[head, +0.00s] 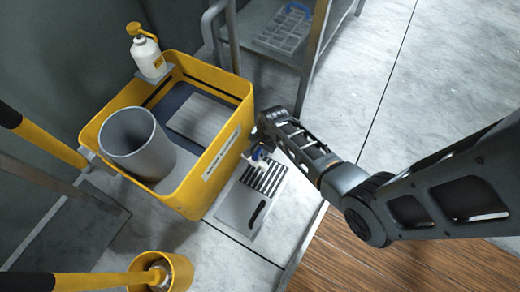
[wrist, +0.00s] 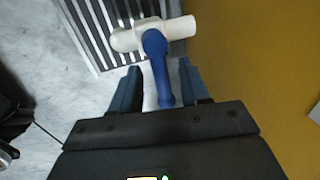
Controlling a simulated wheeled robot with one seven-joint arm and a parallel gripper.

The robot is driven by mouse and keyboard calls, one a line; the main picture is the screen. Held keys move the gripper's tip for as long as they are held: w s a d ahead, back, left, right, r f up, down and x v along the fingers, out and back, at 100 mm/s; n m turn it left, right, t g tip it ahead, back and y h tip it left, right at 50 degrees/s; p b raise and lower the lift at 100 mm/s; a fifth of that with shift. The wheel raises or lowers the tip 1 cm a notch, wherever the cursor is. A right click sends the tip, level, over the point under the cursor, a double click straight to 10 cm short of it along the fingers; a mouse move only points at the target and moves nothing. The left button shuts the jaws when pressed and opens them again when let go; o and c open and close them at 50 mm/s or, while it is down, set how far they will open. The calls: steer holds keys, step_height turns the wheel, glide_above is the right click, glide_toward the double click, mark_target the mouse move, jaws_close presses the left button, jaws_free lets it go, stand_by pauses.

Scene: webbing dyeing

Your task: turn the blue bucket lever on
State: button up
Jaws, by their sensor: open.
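The blue lever (wrist: 158,70) sits on a white valve pipe (wrist: 183,28) beside the yellow bin's wall. In the wrist view its handle points down the picture, toward my gripper. My gripper (wrist: 160,88) is open, with one dark blue finger on each side of the handle's lower part. I cannot tell whether either finger touches it. In the head view the lever (head: 258,153) is small and partly hidden by my gripper (head: 264,142), at the right side of the yellow bin (head: 215,160).
A slotted metal drain plate (head: 238,208) lies on the floor below the valve. The bin holds a grey cylinder (head: 135,135), and a white pump bottle (head: 147,55) stands at its back corner. A metal rack (head: 312,60) stands behind. Floor at the right is clear.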

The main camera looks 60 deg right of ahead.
steer(key=shift+f, duration=0.35)
steer(key=shift+c, duration=0.3)
jaws_close()
